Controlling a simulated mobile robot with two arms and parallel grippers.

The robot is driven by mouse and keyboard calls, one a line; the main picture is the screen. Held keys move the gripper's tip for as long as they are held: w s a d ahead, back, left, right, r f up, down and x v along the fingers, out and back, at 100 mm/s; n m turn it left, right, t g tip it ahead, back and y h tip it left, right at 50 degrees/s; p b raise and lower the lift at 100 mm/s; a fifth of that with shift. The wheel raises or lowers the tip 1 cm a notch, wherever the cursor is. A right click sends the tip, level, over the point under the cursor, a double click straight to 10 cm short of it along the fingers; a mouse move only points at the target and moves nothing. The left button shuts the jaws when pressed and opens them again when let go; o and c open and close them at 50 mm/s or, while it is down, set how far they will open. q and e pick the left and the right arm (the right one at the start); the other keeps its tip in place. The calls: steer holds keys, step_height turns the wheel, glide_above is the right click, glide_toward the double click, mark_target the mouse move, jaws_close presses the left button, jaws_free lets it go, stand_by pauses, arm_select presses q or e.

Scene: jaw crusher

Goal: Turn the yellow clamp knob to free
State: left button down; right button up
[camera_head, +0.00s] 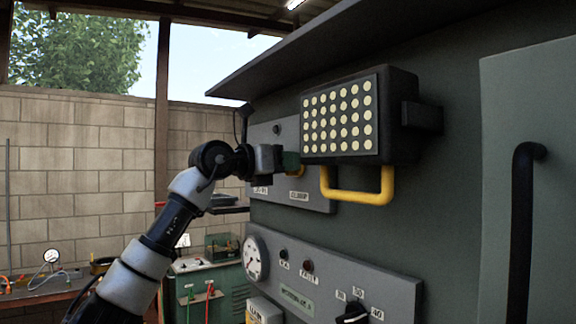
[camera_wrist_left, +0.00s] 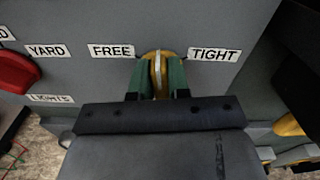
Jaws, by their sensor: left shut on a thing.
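The yellow clamp knob (camera_wrist_left: 157,56) sits on the grey panel between the FREE label (camera_wrist_left: 111,51) and the TIGHT label (camera_wrist_left: 214,55) in the left wrist view. Its raised grip stands roughly upright in that view, between the two labels. My left gripper (camera_wrist_left: 160,78) is shut on the knob, with a green finger on each side of it. In the head view my left gripper (camera_head: 290,160) reaches the panel left of the floodlight, and only a little of the yellow knob (camera_head: 298,174) shows below the fingers. My right gripper is not in view.
A floodlight (camera_head: 342,117) with a yellow handle (camera_head: 357,196) juts out just right of my left gripper. A red knob (camera_wrist_left: 16,72) sits beside the YARD label. A lower panel (camera_head: 330,275) carries a gauge (camera_head: 255,258) and a black selector. A bench stands behind.

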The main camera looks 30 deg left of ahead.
arm_select(q)
steer(key=n, duration=0.5)
steer(key=shift+a+n+b, duration=0.2)
steer(key=shift+n+b, duration=0.1)
steer(key=n, duration=0.4)
steer(key=shift+a+n+b, duration=0.1)
steer(key=shift+n+b, duration=0.2)
steer(key=shift+n, duration=0.1)
steer(key=c, duration=1.1)
jaws_free()
steer(key=shift+f, duration=0.15)
steer(key=b+v, duration=0.5)
steer(key=v, duration=0.5)
steer(key=shift+s+a, duration=0.2)
steer(key=shift+s, duration=0.15)
